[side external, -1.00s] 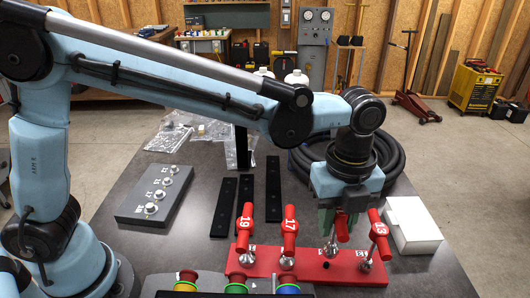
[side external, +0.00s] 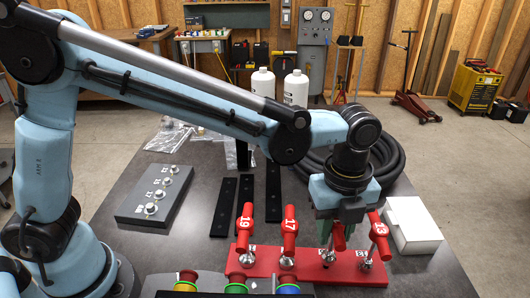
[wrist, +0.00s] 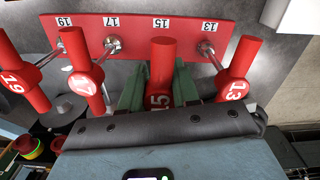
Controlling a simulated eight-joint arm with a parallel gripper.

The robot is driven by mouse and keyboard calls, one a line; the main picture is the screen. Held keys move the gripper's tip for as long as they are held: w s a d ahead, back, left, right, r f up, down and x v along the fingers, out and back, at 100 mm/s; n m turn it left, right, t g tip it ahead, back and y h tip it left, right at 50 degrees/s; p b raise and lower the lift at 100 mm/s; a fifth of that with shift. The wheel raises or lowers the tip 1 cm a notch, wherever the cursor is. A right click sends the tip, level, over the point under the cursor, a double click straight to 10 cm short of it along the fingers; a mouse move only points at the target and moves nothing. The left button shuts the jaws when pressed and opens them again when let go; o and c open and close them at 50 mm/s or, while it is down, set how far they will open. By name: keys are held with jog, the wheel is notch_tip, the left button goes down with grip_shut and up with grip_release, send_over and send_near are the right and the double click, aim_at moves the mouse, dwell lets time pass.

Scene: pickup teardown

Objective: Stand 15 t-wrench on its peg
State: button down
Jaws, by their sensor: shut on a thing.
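The red 15 t-wrench (wrist: 159,75) is held between the green fingers of my gripper (wrist: 158,90), which are shut on its red handle. In the side external view the wrench (side external: 338,237) hangs under my gripper (side external: 337,222), with its metal lower end at the 15 place of the red rack (side external: 350,274). I cannot tell whether that end is fully down around its peg; the peg is hidden. In the wrist view the rack (wrist: 135,38) carries labels 19, 17, 15 and 13, and the wrench handle covers the area below label 15.
The 17 t-wrench (side external: 289,232) and 19 t-wrench (side external: 245,232) stand left of the held one, and the 13 t-wrench (side external: 378,236) stands close on its right. A white box (side external: 412,231) lies right of the rack. A black hose coil (side external: 388,160) lies behind my gripper.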

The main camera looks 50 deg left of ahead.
jog(key=shift+f, duration=0.15)
jog(key=shift+f, duration=0.85)
jog(key=c, duration=0.8)
grip_release()
jog(key=shift+o, duration=0.2)
jog(key=shift+r, duration=0.1)
jog(key=shift+r, duration=3.4)
